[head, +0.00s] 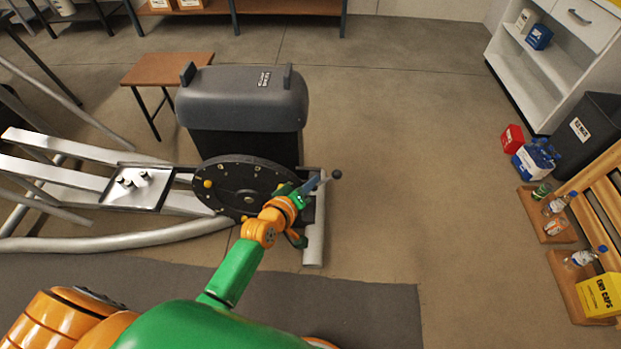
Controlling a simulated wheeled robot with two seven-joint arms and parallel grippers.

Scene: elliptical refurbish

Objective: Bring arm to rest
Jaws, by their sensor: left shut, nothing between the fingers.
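My left arm, green and orange, reaches forward from the bottom of the head view. My left gripper (314,184) is shut and empty, beside the right edge of the black flywheel disc (245,188) of an elliptical machine. I cannot tell whether the gripper touches the machine. My wrist hides part of the disc's lower right edge. My right gripper is not in view.
The elliptical's dark grey housing (243,98) stands behind the disc, and its silver rails (90,190) run left. A small brown table (165,69) is behind. Wooden trays with bottles, a yellow box (599,296) and a dark bin (588,133) line the right. The floor between is clear.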

